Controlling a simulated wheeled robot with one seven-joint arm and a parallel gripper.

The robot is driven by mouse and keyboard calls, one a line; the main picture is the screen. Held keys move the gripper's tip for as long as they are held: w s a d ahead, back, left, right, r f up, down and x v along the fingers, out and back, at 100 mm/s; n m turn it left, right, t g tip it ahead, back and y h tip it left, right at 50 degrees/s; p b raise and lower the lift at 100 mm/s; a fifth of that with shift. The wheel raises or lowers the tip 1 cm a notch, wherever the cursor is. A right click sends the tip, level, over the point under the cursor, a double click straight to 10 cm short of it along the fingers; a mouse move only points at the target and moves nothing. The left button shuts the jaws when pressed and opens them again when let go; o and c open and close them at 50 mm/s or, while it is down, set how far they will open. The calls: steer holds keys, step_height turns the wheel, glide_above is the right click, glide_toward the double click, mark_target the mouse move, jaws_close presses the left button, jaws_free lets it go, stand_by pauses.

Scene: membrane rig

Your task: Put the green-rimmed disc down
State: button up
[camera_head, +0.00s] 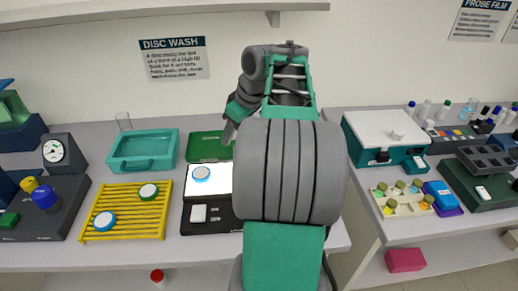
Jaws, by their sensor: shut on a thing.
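A green-rimmed disc (148,191) with a white top lies on the yellow slatted rack (97,207), near its upper right. A blue-rimmed disc (104,221) lies lower left on the same rack. No part of my arm touches the visible green-rimmed disc.
A dial gauge (53,151) is at the left. The right bench holds a teal-and-white machine (385,131) and a cream block with several capped vials (383,190).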

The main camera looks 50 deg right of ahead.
steer(key=s+d, duration=0.7)
steer(key=d, duration=0.1)
steer(key=shift+n, duration=0.4)
steer(key=w+d+f, duration=0.2)
steer(key=w+f, duration=0.1)
steer(key=w+d+f, duration=0.3)
steer(key=w, duration=0.1)
steer(key=w+d+f+p, duration=0.1)
steer(key=w+d+f, duration=0.1)
steer(key=w+f, duration=0.2)
steer(key=shift+d+f, duration=0.1)
steer(key=shift+d, duration=0.2)
steer(key=shift+w+d+f, duration=0.15)
steer(key=shift+f, duration=1.65)
steer(key=shift+f, duration=0.2)
steer(key=o, duration=1.3)
steer(key=shift+r, duration=0.1)
